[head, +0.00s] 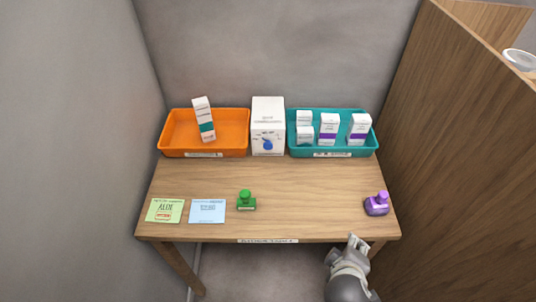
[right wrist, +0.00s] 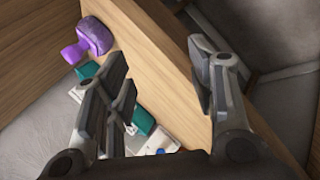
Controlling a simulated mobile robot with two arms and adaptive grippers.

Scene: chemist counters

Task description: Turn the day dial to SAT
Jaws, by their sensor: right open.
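The day dial is a blue knob (head: 268,145) low on the front of a white box (head: 268,108) at the back middle of the table. Small dark marks lie around the knob, too small to read. In the right wrist view the blue knob (right wrist: 160,152) shows small at the bottom. My right gripper (head: 354,241) is open and empty at the table's front right edge, well short of the box. In the right wrist view its two fingers (right wrist: 165,85) stand wide apart with nothing between them but the table behind. My left gripper is not in view.
An orange tray (head: 174,134) with one carton stands left of the box, a teal tray (head: 371,144) with several cartons right of it. A green stamp (head: 246,201), two cards and a purple stamp (head: 377,204) lie nearer. A wooden partition (head: 450,150) rises at right. The table middle is clear.

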